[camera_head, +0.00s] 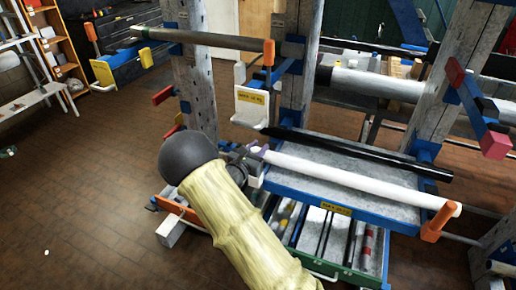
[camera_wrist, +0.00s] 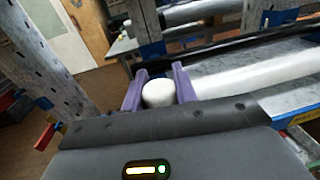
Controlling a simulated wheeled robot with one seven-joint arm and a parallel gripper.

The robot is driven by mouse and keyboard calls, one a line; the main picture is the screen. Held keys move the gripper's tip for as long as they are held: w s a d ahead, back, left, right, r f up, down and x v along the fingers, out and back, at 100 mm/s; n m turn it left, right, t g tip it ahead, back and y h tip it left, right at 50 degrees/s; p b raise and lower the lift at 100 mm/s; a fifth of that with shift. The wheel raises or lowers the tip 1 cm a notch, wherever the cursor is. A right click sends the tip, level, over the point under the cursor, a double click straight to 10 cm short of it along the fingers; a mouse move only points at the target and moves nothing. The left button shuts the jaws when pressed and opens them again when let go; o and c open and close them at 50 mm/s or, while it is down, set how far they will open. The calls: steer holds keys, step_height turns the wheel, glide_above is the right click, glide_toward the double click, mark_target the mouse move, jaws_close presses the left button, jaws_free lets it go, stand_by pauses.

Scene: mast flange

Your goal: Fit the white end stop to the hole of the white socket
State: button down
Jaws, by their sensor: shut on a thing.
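My gripper (camera_wrist: 158,92) has purple fingers, shut on the white end stop (camera_wrist: 158,93), a short rounded white cylinder. In the head view my gripper (camera_head: 258,152) is mostly hidden behind my arm, near the left end of a long white tube (camera_head: 360,180). The tube also shows to the right of the fingers in the wrist view (camera_wrist: 255,72); the right finger overlaps its near end. No hole is visible. I cannot tell whether this tube is the white socket or whether the end stop touches it.
A black bar (camera_head: 350,153) runs behind the white tube over a grey, blue-edged shelf (camera_head: 330,199). A white bracket with a yellow label (camera_head: 251,107) hangs above my gripper. Grey posts (camera_head: 195,80) stand around. The brown floor at left (camera_head: 80,170) is mostly clear.

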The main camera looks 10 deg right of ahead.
steer(key=c, duration=1)
jaws_free()
steer(key=b+v, duration=0.1)
steer(key=v, duration=1.6)
steer(key=shift+s+a+b, duration=0.1)
steer(key=shift+a+b, duration=0.1)
steer(key=shift+b, duration=0.1)
